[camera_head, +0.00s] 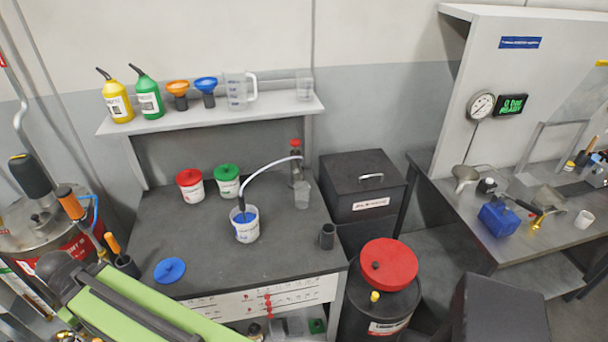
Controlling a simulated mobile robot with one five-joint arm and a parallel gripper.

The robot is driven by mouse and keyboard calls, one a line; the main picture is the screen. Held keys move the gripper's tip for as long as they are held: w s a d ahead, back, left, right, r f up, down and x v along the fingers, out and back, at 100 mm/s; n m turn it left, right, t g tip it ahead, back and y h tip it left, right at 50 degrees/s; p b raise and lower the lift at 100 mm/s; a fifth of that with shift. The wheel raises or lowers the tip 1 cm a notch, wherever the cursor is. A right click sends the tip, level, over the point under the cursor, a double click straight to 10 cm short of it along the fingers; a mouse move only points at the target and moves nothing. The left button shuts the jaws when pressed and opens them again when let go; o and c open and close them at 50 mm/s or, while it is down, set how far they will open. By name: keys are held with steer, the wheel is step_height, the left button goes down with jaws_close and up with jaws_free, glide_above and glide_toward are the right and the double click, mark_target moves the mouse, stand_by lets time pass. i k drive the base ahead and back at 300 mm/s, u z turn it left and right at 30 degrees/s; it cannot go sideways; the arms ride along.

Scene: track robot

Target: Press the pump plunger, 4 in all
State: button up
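A small pump (297,160) with a red plunger knob (295,142) stands upright at the back right of the dark workbench (190,228). A pale hose (268,166) arcs from it down to an open white bucket (246,232), with blue showing inside the bucket. A clear cup (302,196) stands just in front of the pump, seemingly below its outlet. The knob appears raised above the pump body; how far it can travel is not clear. My gripper is not in view, and nothing is seen touching the knob.
White buckets with red (188,177) and green (227,172) lids stand behind. A blue lid (169,271) lies front left; a dark cup (327,236) stands front right. A shelf (215,116) holds bottles, funnels and a jug. A green-and-black part crosses the lower left.

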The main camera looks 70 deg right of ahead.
mark_target(294, 142)
steer(key=z, duration=0.1)
steer(key=k, duration=0.7)
steer(key=u, duration=1.9)
steer(key=i, duration=1.15)
steer(key=z, duration=4.15)
steer(key=i, duration=1.05)
steer(key=u, duration=0.1)
